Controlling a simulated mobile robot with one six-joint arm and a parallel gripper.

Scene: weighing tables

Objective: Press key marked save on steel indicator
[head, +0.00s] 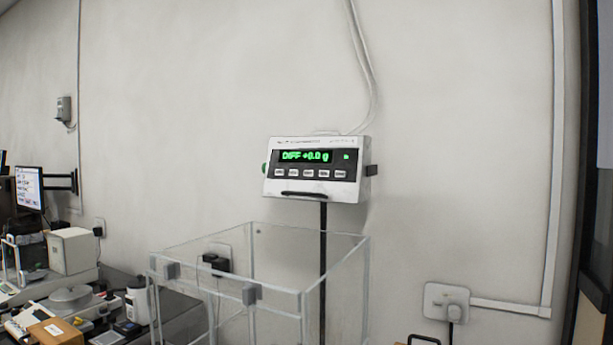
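The steel indicator (320,168) stands on a dark post in front of the wall, right of the picture's middle in the head view. Its lit green display (306,156) reads "DIFF +0.0 g". Below the display is a row of several small pale keys (309,173); their markings are too small to read, so I cannot tell which one is save. A dark bar sits on the indicator's lower front edge. My gripper is not in view.
A clear open-topped box (262,262) stands below and in front of the indicator. A wall socket (446,302) is at lower right. The space right of the indicator looks free.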

